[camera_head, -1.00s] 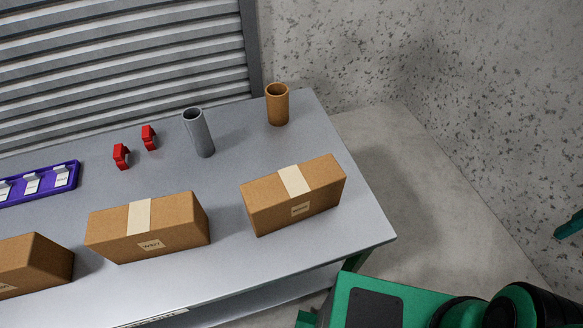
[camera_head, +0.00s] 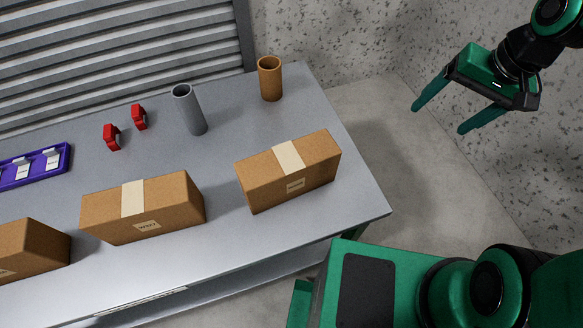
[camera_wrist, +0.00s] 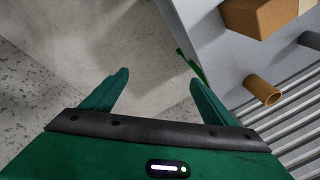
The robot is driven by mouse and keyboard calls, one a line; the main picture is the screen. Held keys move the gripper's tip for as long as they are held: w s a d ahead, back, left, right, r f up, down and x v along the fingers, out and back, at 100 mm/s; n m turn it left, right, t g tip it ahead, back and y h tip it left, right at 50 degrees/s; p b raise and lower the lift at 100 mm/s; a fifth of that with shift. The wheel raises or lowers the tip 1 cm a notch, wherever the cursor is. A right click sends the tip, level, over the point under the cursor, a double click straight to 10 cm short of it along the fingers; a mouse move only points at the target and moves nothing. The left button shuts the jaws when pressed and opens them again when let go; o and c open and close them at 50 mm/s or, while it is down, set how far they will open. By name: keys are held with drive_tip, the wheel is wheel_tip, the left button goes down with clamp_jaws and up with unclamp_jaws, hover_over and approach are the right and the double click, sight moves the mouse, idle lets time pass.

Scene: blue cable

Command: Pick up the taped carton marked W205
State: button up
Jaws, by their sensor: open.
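Three brown cartons stand in a row on the grey table. The right carton (camera_head: 255,185) and the middle carton (camera_head: 180,205) each have a pale tape strip over the top and a small front label. The left carton (camera_head: 38,245) is cut off by the picture edge. The labels are too small to read surely, so I cannot tell which is W205. My gripper (camera_head: 438,119) is open and empty, out over the floor, right of the table and apart from all cartons. The wrist view shows its spread fingers (camera_wrist: 158,78) and part of one carton (camera_wrist: 255,18) at top right.
Behind the cartons stand a grey tube (camera_head: 190,112), an orange-brown tube (camera_head: 270,80) and two red parts (camera_head: 112,137). A purple tray (camera_head: 66,160) with white pieces lies at left. A ribbed shutter and a speckled wall stand behind the table.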

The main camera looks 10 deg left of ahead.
drive_tip(key=s+a+f+m+g+y, duration=0.25)
drive_tip(key=a+f+g+y, duration=0.2)
drive_tip(key=a, duration=0.75)
drive_tip(key=m+g+y, duration=0.3)
drive_tip(key=m+g, duration=0.2)
approach(305, 150)
drive_tip(key=shift+s+d+f+t, duration=0.1)
drive_tip(key=shift+d+f+t, duration=0.05)
drive_tip(key=shift+f, duration=0.4)
drive_tip(key=shift+d+f+t, duration=0.1)
drive_tip(key=shift+d+f, duration=0.05)
drive_tip(key=shift+f, duration=0.4)
drive_tip(key=shift+m+g+y, duration=0.55)
drive_tip(key=shift+g, duration=0.15)
drive_tip(key=s+a, duration=0.2)
drive_tip(key=a, duration=0.1)
drive_tip(key=s+a, duration=0.1)
drive_tip(key=shift+a+f, duration=0.2)
drive_tip(key=shift+f, duration=0.15)
drive_tip(key=shift+w+f+x, duration=0.1)
drive_tip(key=shift+x, duration=1.5)
drive_tip(key=shift+w+f+x, duration=0.1)
drive_tip(key=shift+f+x, duration=0.05)
drive_tip(key=shift+x, duration=1.45)
drive_tip(key=shift+c, duration=0.3)
clamp_jaws()
